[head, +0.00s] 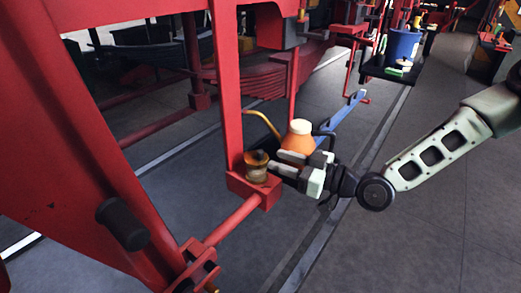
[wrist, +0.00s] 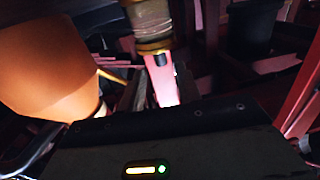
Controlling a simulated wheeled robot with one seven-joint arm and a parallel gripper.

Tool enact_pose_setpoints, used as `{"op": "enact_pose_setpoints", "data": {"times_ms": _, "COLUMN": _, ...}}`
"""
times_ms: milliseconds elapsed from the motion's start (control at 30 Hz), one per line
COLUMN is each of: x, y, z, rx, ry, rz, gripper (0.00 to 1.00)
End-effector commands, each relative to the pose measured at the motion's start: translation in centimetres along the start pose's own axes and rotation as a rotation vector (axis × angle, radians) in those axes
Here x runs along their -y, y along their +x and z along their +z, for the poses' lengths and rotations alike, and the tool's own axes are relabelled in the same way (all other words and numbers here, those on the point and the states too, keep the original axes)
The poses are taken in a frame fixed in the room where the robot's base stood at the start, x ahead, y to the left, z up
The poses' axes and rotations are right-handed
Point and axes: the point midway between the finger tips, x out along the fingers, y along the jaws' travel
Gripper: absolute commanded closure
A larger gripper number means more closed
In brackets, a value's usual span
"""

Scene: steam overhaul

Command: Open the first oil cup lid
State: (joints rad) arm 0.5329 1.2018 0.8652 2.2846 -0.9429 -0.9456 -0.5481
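The oil cup (head: 257,170) is a small brass-coloured cylinder with a darker top, standing upright on a red block of the frame. In the wrist view the cup (wrist: 152,22) shows at the top centre, with a yellowish ring at its lower end. I cannot make out whether its lid is raised. My gripper (head: 275,162) comes in from the right, its pale fingers spread apart with their tips close beside the cup. I cannot tell whether they touch it.
An orange oil can (head: 297,144) with a white cap and thin yellow spout is just behind my gripper; its support is hidden. Red uprights and a rod (head: 232,219) surround the cup. A blue bucket (head: 403,45) stands on a dark table at the back. The floor at right is clear.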

Motion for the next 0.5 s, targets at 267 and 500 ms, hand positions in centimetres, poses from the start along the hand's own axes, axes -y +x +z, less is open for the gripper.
{"op": "enact_pose_setpoints", "data": {"times_ms": 267, "x": 0.1, "y": 4.8, "z": -0.1, "rx": 0.000, "ry": 0.001, "rz": -0.001, "gripper": 0.66}}
{"op": "enact_pose_setpoints", "data": {"times_ms": 500, "x": 0.1, "y": 6.3, "z": 0.0, "rx": 0.001, "ry": 0.001, "rz": -0.001, "gripper": 0.66}}
